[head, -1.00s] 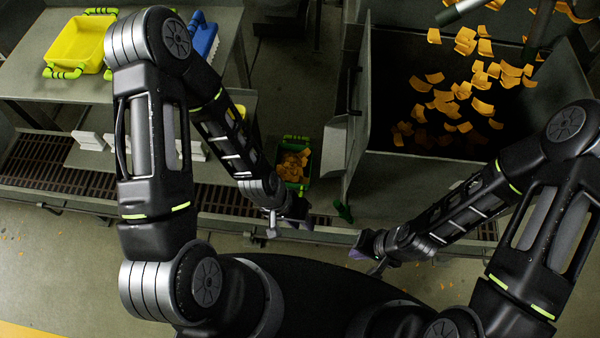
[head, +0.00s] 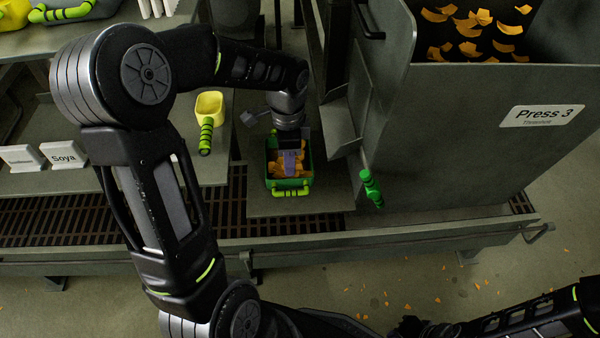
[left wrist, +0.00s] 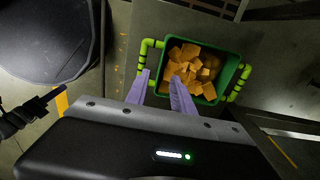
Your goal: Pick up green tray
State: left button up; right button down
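The green tray (head: 272,160) holds orange chunks and sits on a grey ledge beside the press. Its near yellow-green handle (head: 291,190) shows; the far side is partly hidden by my left wrist. The tray (left wrist: 228,74) also shows in the left wrist view, with a handle at each end. My left gripper (head: 291,162) points down over the tray. In the left wrist view its two purple fingers (left wrist: 161,76) are apart, near the tray's edge and one handle, with nothing seen gripped. My right gripper (head: 412,326) is dark and indistinct at the bottom edge.
The Press 3 housing (head: 450,150) stands right of the tray, with a green valve handle (head: 371,188) on its side. A yellow scoop (head: 209,108) and white label signs (head: 66,154) are on the left table. A railing (head: 340,238) runs in front, above open floor.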

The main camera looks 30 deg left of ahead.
aim_at(290, 179)
pick_arm(q)
jog(key=shift+f+b, duration=0.4)
jog(key=shift+f, duration=0.9)
jog(key=shift+f, duration=0.15)
notch_tip(290, 179, down, 5)
jog(key=shift+b, duration=1.15)
jog(key=shift+c, duration=0.2)
grip_shut()
